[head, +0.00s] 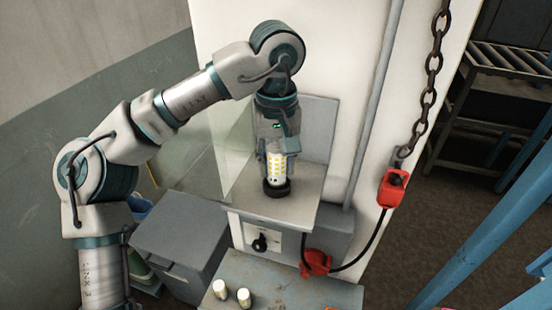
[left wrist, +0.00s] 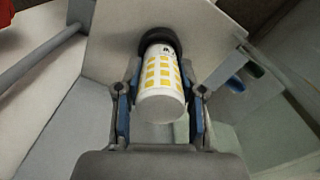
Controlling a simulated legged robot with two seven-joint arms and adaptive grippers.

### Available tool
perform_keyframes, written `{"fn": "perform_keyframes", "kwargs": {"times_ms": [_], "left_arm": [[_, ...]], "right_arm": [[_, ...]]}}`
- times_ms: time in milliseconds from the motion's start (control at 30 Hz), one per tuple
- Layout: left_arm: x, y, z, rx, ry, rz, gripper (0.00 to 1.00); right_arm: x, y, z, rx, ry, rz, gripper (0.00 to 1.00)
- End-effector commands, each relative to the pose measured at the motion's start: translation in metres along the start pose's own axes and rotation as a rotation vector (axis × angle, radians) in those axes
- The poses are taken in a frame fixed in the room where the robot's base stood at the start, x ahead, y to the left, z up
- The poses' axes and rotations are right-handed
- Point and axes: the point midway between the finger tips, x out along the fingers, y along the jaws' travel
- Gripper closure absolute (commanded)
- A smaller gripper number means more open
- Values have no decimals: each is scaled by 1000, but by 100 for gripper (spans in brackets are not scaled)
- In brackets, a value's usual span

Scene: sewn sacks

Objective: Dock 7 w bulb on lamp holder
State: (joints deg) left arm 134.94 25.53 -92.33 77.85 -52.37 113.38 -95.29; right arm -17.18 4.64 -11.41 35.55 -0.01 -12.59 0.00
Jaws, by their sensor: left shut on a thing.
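The bulb (head: 276,165) is a white cylinder with yellow squares. It stands upright at the black round lamp holder (head: 277,189) on a grey shelf (head: 300,205). My left gripper (head: 277,150) comes down from above and is shut on the bulb. In the left wrist view the bulb (left wrist: 160,85) lies between the two fingers, with its far end against the black holder (left wrist: 157,40). Whether it is fully seated cannot be told. My right gripper is not in view.
A clear panel (head: 235,145) stands left of the shelf. Below are a box with a black knob (head: 260,243), a red plug (head: 316,262) and a table (head: 275,285) with two small white cylinders (head: 232,292). A chain (head: 433,65) holds a red switch box (head: 392,187) at right.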

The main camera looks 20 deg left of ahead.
Motion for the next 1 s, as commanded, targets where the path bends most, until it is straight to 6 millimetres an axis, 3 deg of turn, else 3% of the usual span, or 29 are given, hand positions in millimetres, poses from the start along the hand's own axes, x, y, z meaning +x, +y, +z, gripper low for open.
{"fn": "perform_keyframes", "kwargs": {"times_ms": [767, 800, 833, 1000], "left_arm": [[11, 0, 0, 1, 0, -1, 97], [11, 0, 0, 1, 0, -1, 59], [10, 0, 0, 0, 0, 0, 52], [10, 0, 0, 0, 0, 0, 51]], "right_arm": [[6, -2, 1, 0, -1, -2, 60], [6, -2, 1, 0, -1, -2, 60], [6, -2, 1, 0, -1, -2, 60], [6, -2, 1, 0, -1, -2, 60]]}}
